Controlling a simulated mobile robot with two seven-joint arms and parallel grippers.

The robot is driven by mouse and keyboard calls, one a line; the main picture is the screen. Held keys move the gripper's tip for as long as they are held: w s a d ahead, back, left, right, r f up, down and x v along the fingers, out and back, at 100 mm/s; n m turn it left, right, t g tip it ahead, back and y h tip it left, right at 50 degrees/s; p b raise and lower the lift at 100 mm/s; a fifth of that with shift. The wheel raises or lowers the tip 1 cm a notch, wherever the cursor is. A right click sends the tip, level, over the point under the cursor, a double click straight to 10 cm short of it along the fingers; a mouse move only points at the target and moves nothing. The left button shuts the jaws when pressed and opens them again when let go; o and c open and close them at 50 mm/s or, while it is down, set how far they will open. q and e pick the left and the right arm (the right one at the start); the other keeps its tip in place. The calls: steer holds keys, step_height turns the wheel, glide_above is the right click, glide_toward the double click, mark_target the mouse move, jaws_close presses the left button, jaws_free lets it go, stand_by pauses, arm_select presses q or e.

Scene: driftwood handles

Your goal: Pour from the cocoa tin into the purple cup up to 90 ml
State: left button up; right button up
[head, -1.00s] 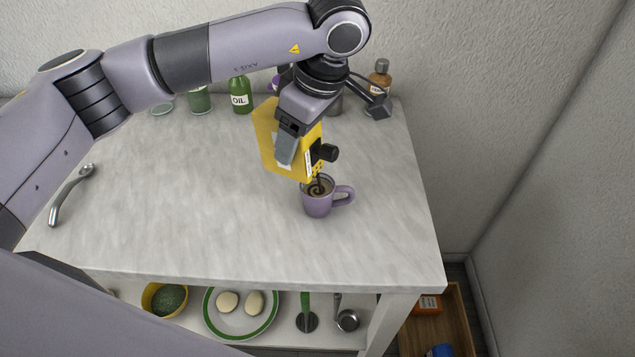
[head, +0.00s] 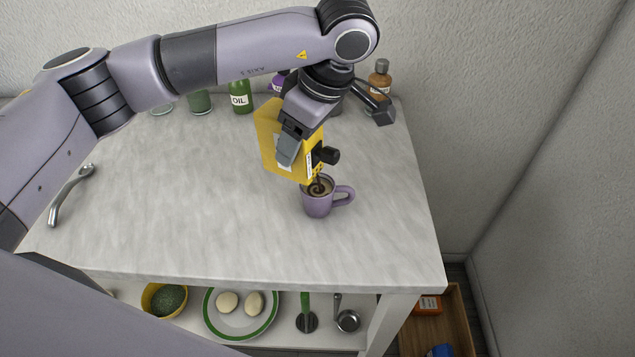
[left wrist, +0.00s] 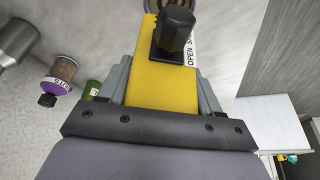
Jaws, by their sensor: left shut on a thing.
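A dark stream runs from the tin into the cup, and brown liquid with a dark swirl shows inside. The cup stands upright on the counter, its handle to the right. My left gripper (head: 288,150) is shut on the tin. In the left wrist view the tin (left wrist: 165,85) sits between the fingers, and part of the cup's rim shows at the top. My right gripper is not in view.
On the pale counter (head: 180,200), a green oil bottle (head: 241,96), a green jar (head: 199,101) and a brown bottle (head: 380,76) stand at the back. A plate (head: 240,328), a yellow bowl (head: 150,299) and utensils lie on the shelf below.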

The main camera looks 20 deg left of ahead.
arm_select(q)
steer(key=shift+d+y+p, duration=0.3)
stand_by(1.4)
steer(key=shift+a+f+b, duration=0.2)
steer(key=shift+f+b, duration=0.05)
steer(key=shift+b, duration=0.15)
steer(key=a+h, duration=0.1)
steer(key=r+h+p, duration=0.1)
steer(key=shift+w+a+h, duration=0.15)
steer(key=shift+a+h, duration=0.2)
steer(key=shift+h, duration=0.05)
steer(key=shift+g+h, duration=0.3)
